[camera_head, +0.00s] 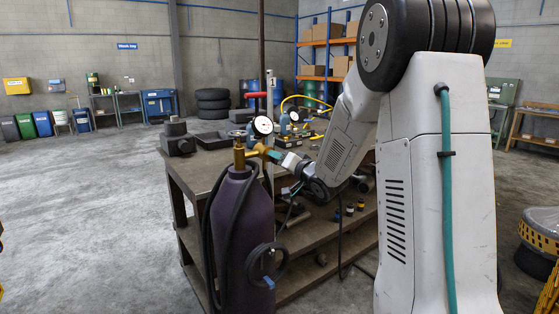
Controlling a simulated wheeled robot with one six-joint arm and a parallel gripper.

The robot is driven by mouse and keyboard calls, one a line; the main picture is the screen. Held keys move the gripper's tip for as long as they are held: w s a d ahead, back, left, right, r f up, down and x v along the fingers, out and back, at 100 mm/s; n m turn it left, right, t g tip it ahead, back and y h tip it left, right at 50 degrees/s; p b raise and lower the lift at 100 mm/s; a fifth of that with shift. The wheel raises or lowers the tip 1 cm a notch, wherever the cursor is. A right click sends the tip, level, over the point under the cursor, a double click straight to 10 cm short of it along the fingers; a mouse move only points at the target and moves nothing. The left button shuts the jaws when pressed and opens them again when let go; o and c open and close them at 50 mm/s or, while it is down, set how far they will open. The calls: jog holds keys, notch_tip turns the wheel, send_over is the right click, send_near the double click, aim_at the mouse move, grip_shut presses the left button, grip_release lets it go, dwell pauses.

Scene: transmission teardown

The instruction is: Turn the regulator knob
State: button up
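A purple gas cylinder (237,232) stands upright in front of the workbench. A brass valve (239,155) is on its top, with a brass regulator (258,149) to the right. A white-faced round gauge (262,125) shows just above the regulator. My gripper (276,156) reaches in from the right, its tip right at the right side of the regulator. The regulator knob is not clearly visible there; it is small and seems covered by the gripper. I cannot tell whether the fingers are closed on it or only touch it.
A dark hose (229,238) loops over the cylinder. The workbench (207,167) behind carries a vise-like block (178,141), a second gauge set (293,118) and small parts. Open concrete floor (95,210) lies to the left. A yellow-trimmed round object (540,235) stands far right.

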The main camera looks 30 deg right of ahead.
jog(key=s, duration=0.6)
dwell(0.4)
jog(key=s+d+f+n+g+h, duration=0.1)
jog(key=s+d+f+g+h, duration=0.25)
jog(key=s+f+g, duration=0.6)
jog(key=s+a+r+n+g+y, duration=0.1)
jog(key=s+a+r+n+g, duration=0.2)
jog(key=s+a, duration=0.9)
jog(key=s+a+r+n+g+y, duration=0.2)
jog(key=s+a+r+n+g, duration=0.1)
jog(key=s+a, duration=1)
jog(key=shift+s+a+r+n+g, duration=0.2)
jog(key=shift+s+r+n+g, duration=0.35)
jog(key=shift+r, duration=0.35)
